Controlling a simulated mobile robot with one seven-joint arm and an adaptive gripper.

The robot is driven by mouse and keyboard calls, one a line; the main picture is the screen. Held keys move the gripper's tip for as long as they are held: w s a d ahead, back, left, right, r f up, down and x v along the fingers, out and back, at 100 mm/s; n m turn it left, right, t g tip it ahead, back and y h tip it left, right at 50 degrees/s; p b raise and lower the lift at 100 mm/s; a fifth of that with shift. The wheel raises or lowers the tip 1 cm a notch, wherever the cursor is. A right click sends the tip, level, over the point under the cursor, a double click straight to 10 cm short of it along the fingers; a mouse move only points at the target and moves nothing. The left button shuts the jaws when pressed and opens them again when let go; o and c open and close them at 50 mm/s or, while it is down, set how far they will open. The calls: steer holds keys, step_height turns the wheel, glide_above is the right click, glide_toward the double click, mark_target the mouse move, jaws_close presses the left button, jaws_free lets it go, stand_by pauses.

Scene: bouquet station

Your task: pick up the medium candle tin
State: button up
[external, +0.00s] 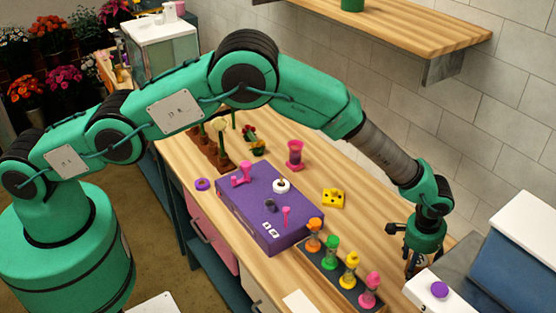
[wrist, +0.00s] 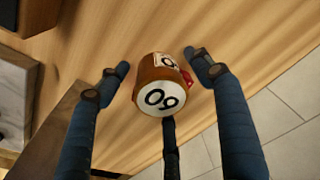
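A brown candle tin (wrist: 158,88) with a white round end marked with dark digits sits near the middle of the wrist view. It has a white label on its side and a small red part at its right edge. My gripper (wrist: 160,70) is open, with blue fingers to the left and right of the tin and a third finger below it in the picture. Clear gaps show between the side fingers and the tin. In the external view my gripper (external: 416,265) points down over the right end of the wooden bench (external: 385,215); I cannot make out the tin there.
A tray (external: 325,268) of several coloured hourglass timers stands left of my gripper. A white box with a purple knob (external: 439,289) and a blue bin (external: 520,262) stand close on its right. A purple box (external: 248,222) and a yellow block (external: 333,198) lie farther left.

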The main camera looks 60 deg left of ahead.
mark_target(419, 259)
steer(key=c, duration=1.2)
steer(key=shift+r, duration=0.2)
steer(key=shift+r+b, duration=0.65)
steer(key=shift+r, duration=4.2)
